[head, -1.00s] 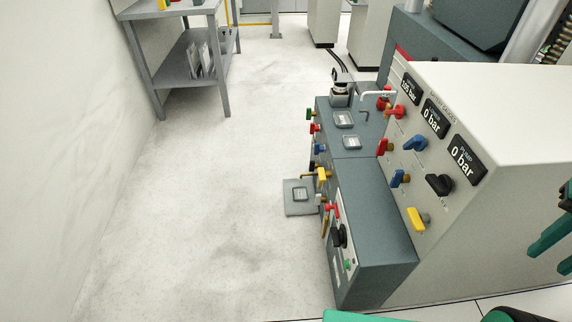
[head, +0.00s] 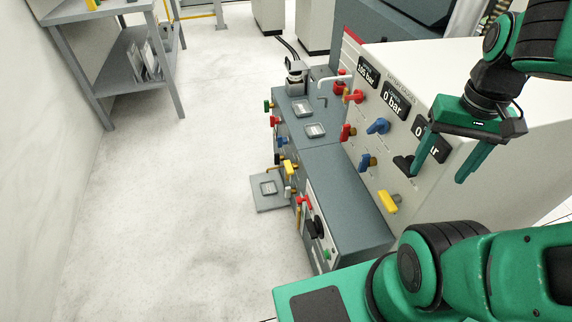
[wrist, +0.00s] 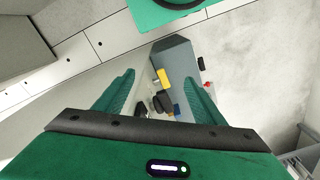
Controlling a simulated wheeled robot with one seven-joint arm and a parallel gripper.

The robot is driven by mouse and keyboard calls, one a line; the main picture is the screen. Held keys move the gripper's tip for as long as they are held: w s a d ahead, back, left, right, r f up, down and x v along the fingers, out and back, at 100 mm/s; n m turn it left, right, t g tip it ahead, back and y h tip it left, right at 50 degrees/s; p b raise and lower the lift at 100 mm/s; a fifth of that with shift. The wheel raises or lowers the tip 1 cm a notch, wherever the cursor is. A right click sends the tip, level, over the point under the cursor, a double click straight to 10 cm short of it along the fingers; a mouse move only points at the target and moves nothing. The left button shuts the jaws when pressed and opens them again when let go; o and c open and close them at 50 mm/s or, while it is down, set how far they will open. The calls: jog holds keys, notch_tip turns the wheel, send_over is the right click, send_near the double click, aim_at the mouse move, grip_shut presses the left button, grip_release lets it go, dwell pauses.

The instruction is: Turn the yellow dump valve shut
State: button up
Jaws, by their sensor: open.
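A yellow valve handle (head: 389,201) sits low on the front panel of the white cabinet (head: 480,85). It also shows in the wrist view (wrist: 163,76), between my fingers in the picture but farther off. A second yellow handle (head: 290,168) is on the side of the low grey bench (head: 345,200). No readable label shows which is the dump valve. My gripper (head: 439,175) is open and empty, in front of the panel's right part, up and right of the panel's yellow handle. It hides part of the lowest gauge and overlaps the black handle (head: 404,164) in the head view.
Blue handles (head: 377,126) and red handles (head: 347,132) crowd the panel near the yellow one. The grey bench juts out below the panel. A grey shelf rack (head: 110,70) stands at far left. The floor (head: 170,210) between is clear.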

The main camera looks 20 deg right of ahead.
jog(key=shift+o, duration=1.4)
jog(key=w+a+n+t, duration=0.1)
jog(key=w+a+n, duration=0.2)
jog(key=w, duration=0.6)
jog(key=w+a+n+t, duration=0.2)
jog(key=w+a, duration=0.4)
jog(key=w, duration=0.3)
jog(key=shift+w+a+r+n, duration=0.3)
jog(key=shift+a+r+n, duration=0.1)
jog(key=shift+n, duration=0.5)
jog(key=n+g+h, duration=0.3)
jog(key=n+h, duration=0.2)
jog(key=n, duration=1.2)
send_over(287, 166)
jog(key=a, duration=0.4)
notch_tip(287, 166, down, 38)
jog(key=shift+y, duration=0.3)
jog(key=x, duration=1)
jog(key=shift+s+a+f, duration=0.15)
jog(key=shift+c, duration=0.7)
